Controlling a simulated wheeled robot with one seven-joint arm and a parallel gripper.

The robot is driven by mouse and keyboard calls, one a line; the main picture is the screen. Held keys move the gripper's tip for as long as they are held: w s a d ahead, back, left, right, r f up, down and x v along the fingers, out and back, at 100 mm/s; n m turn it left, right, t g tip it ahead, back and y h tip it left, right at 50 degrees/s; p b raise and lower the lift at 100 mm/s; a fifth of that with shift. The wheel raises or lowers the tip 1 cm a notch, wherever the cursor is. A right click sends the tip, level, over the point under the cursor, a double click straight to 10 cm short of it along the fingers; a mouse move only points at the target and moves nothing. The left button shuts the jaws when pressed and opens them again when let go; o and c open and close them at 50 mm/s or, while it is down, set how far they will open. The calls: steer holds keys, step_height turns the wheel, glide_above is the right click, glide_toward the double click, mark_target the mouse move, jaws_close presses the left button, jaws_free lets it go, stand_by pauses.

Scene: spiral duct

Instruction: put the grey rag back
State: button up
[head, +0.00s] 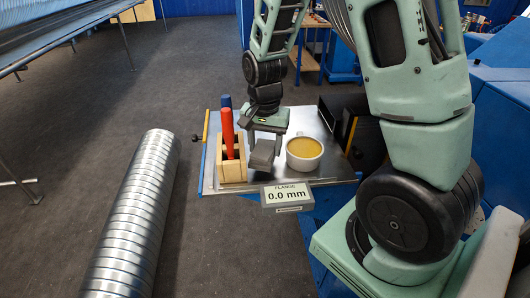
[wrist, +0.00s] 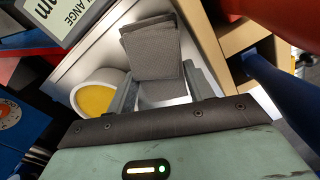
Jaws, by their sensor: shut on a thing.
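The grey rag (head: 263,158) is a folded dark grey block. My gripper (head: 265,138) is shut on it, above the metal-topped stand, between a wooden box and a white cup. In the wrist view the rag (wrist: 152,50) sits between the two fingers of my gripper (wrist: 163,90) and extends beyond them. I cannot tell whether its lower edge touches the metal top (head: 310,120).
The wooden box (head: 232,172) at left holds a red and a blue handle. The white cup (head: 304,152) of yellowish liquid stands close on the right. A "FLANGE 0.0 mm" display (head: 287,195) is at the front edge. A spiral duct (head: 130,220) lies on the floor.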

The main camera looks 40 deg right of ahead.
mark_target(265, 147)
steer(key=shift+f+p, duration=0.3)
steer(key=shift+f, duration=1.35)
steer(key=o, duration=0.6)
step_height(265, 147, up, 12)
steer(key=shift+b, duration=0.9)
